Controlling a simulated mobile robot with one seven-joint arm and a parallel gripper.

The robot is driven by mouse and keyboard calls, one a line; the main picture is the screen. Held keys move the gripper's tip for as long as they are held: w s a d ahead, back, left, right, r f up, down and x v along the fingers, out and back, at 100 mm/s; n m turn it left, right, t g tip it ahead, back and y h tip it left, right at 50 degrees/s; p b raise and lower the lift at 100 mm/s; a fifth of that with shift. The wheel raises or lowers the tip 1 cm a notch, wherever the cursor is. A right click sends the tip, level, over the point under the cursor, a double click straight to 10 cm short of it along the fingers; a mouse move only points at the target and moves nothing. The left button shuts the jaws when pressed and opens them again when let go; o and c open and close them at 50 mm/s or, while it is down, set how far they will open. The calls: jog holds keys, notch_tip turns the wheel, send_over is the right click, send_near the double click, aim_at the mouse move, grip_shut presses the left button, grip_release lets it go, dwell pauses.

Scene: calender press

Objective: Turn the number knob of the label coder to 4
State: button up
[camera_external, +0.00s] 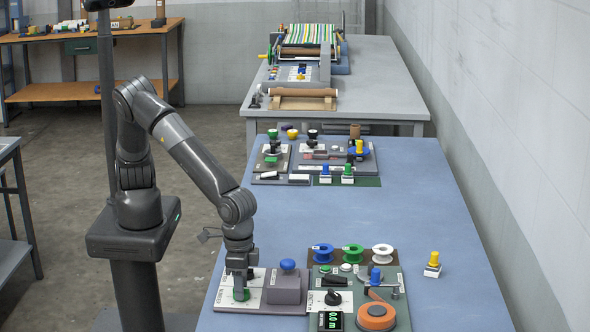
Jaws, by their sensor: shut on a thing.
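My gripper (240,284) points straight down at the near left of the blue table.
Right of it, a dark green board carries blue, green and white spools (353,253), a black knob (333,297), a green-lit display (330,320) and an orange disc (376,315). A yellow-topped piece (433,264) stands farther right. The table's middle (345,213) is clear.

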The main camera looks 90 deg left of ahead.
jog(key=m, duration=0.5)
jog(key=shift+m, duration=0.4)
jog(key=m, duration=0.5)
jog(key=shift+m, duration=0.4)
jog(key=o, duration=1)
jog(key=shift+r, duration=0.1)
notch_tip(320, 180, up, 11)
jog(key=shift+f, duration=0.15)
